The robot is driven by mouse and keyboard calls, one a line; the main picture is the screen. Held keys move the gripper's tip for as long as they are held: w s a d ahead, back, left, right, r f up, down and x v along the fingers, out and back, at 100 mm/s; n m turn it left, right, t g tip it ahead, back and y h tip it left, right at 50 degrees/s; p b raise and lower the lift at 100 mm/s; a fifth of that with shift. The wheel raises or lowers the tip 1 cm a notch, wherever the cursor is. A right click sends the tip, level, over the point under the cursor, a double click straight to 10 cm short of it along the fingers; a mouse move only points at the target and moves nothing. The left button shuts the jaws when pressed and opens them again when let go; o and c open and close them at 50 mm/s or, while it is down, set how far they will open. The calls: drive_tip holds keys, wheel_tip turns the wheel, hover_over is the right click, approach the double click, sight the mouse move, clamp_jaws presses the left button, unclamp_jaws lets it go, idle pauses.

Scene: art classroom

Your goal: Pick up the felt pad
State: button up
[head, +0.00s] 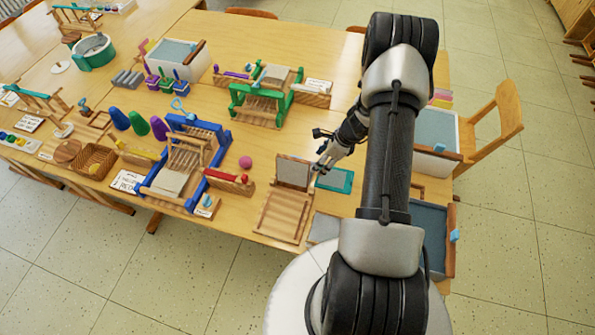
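Several flat grey pieces lie near my gripper, and I cannot tell for sure which is the felt pad. One grey sheet (324,228) lies on the table near its front edge, partly hidden by my arm. A grey panel (293,171) with a wooden edge is just left of my gripper. A teal-rimmed tray (346,187) with a grey inside lies just right of and below it. My gripper (322,166) is low over the table between the panel and the tray. Its fingers are small and dark here, so whether they are open or touching anything does not show.
A blue press (186,165) and a green press (262,103) stand further left. Grey-blue vats (437,128) line the right edge, with a wooden chair (497,125) beyond. The table's back middle is clear.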

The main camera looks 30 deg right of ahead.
sight(313, 174)
drive_tip(key=shift+b+x, duration=0.85)
drive_tip(key=shift+x, duration=2.15)
drive_tip(key=shift+a+r, duration=0.1)
drive_tip(key=shift+a, duration=0.1)
drive_tip(key=shift+c, duration=0.4)
drive_tip(key=c, duration=0.9)
drive_tip(key=shift+r, duration=0.1)
wheel_tip(313, 174, up, 7)
drive_tip(key=p, duration=0.2)
drive_tip(key=s+d+p, duration=0.1)
drive_tip(key=s+d, duration=1.1)
drive_tip(key=s, duration=0.1)
drive_tip(key=shift+s, duration=0.35)
